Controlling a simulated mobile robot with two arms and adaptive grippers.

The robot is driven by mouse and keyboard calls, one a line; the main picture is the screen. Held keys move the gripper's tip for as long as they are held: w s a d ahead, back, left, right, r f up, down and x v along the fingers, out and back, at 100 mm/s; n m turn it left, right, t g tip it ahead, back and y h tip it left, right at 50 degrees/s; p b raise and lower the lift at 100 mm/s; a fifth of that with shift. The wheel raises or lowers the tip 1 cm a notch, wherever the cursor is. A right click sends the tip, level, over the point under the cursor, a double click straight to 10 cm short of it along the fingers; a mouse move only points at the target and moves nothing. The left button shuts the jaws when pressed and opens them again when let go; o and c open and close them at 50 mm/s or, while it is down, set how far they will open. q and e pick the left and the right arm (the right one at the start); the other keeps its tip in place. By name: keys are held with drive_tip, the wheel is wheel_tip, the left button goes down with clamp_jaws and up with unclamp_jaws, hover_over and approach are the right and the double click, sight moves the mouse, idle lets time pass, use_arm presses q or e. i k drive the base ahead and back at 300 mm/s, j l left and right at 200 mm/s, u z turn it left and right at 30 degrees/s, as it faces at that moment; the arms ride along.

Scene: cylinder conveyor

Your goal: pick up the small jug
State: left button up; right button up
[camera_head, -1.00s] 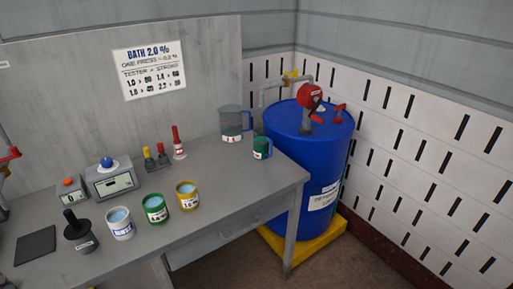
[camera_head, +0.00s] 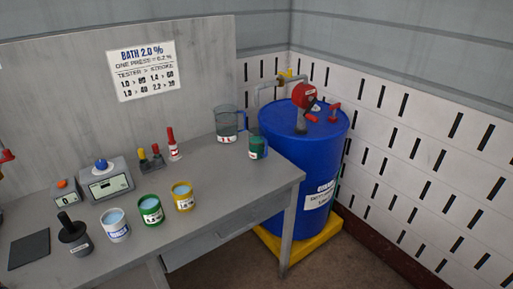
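The small jug (camera_head: 257,147) is a dark green vessel with a white label. It stands upright near the right end of the grey bench (camera_head: 235,187). A larger clear grey jug (camera_head: 227,124) with a handle and label stands just behind it to the left. Neither of my grippers shows in the head view, so their state is hidden.
A blue drum (camera_head: 305,165) with a red pump (camera_head: 305,96) stands beyond the bench's right end on a yellow base (camera_head: 325,242). White (camera_head: 116,227), green (camera_head: 151,210) and yellow (camera_head: 183,197) cups line the front. Testers (camera_head: 107,181) stand behind. Bench before the small jug is clear.

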sight(258, 150)
drive_tip(key=i+l+u, duration=0.3)
drive_tip(key=i+l, duration=0.2)
drive_tip(key=l, duration=0.25)
drive_tip(key=i+l+u, duration=0.1)
drive_tip(key=i+l, duration=0.15)
drive_tip(key=l, duration=0.15)
